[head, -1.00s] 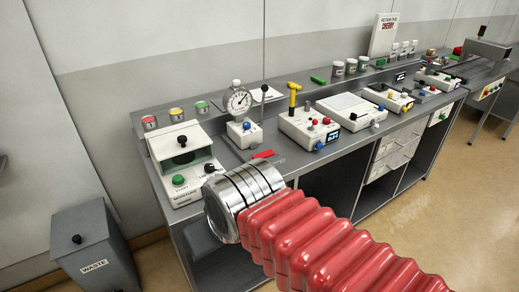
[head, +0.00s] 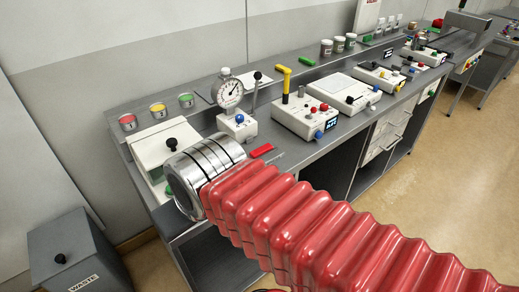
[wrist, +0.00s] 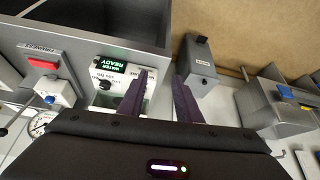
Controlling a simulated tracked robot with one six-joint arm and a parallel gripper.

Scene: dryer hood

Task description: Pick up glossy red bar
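A small flat red bar (head: 262,150) lies on the grey bench top in the head view, just beyond my red ribbed arm. It lies in front of the white dial-gauge device (head: 238,126). My gripper's two dark fingers (wrist: 160,88) show in the wrist view, apart, with nothing between them. In the head view my arm's silver end covers part of the bench's left end, and the fingers are hidden.
A white box with a black knob (head: 168,148) stands at the bench's left end, partly behind my arm. Several button-covered devices (head: 305,117) line the bench to the right. A grey waste bin (head: 70,235) stands on the floor at left. The floor at right is clear.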

